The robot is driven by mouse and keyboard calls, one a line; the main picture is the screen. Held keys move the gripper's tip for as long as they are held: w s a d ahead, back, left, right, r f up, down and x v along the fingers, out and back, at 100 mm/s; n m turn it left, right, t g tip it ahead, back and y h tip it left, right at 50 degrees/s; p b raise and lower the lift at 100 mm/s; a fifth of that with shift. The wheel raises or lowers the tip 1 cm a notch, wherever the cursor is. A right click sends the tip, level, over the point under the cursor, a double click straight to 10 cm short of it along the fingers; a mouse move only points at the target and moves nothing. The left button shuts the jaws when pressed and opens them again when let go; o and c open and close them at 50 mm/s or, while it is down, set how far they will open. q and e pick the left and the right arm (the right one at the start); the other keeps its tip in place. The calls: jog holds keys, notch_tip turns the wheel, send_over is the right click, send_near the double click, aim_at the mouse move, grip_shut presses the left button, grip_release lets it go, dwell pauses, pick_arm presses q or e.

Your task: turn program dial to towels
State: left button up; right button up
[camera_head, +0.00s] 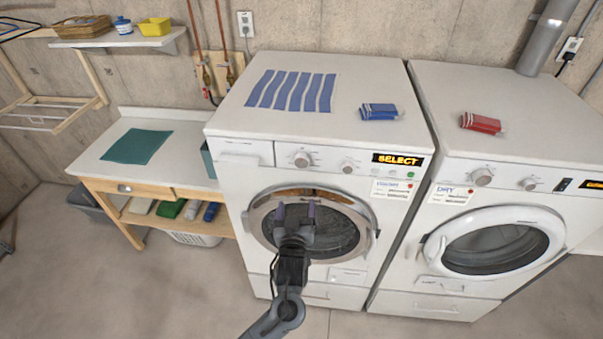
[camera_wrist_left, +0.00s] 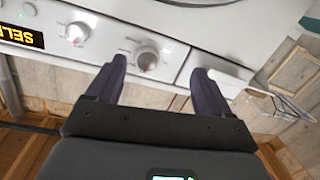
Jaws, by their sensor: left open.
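The washer (camera_head: 225,190) is the left white machine. Its panel has a larger dial (camera_head: 301,159) on the left and a smaller dial (camera_head: 348,167) to its right; the dial lettering is too small to read. A lit display (camera_head: 397,159) reads "SELECT". My left gripper (camera_head: 296,208) is open and empty, in front of the washer door and below the larger dial in the picture. In the left wrist view the larger dial (camera_wrist_left: 147,58) lies between and beyond the fingertips (camera_wrist_left: 160,66), apart from them. The smaller dial (camera_wrist_left: 77,32) is off to the left. My right gripper is not in view.
The dryer (camera_head: 450,130) stands to the right, with its own dials and display. A striped blue cloth (camera_head: 292,91), a folded blue cloth (camera_head: 379,111) and a folded red cloth (camera_head: 481,123) lie on top of the machines. A wooden table (camera_head: 170,188) stands at left. The front floor is clear.

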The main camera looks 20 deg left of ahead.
pick_arm(q)
send_near(302, 163)
jog(key=shift+t, duration=0.4)
jog(key=x, duration=0.4)
jog(key=p+x, duration=0.1)
jog(key=x, duration=0.1)
jog(key=shift+w+a+f, duration=0.1)
jog(key=shift+a+f, duration=0.05)
jog(key=shift+f, duration=0.1)
jog(key=shift+x, duration=1.15)
jog(key=shift+f, duration=0.1)
jog(key=c, duration=1)
jog(key=shift+c, duration=0.2)
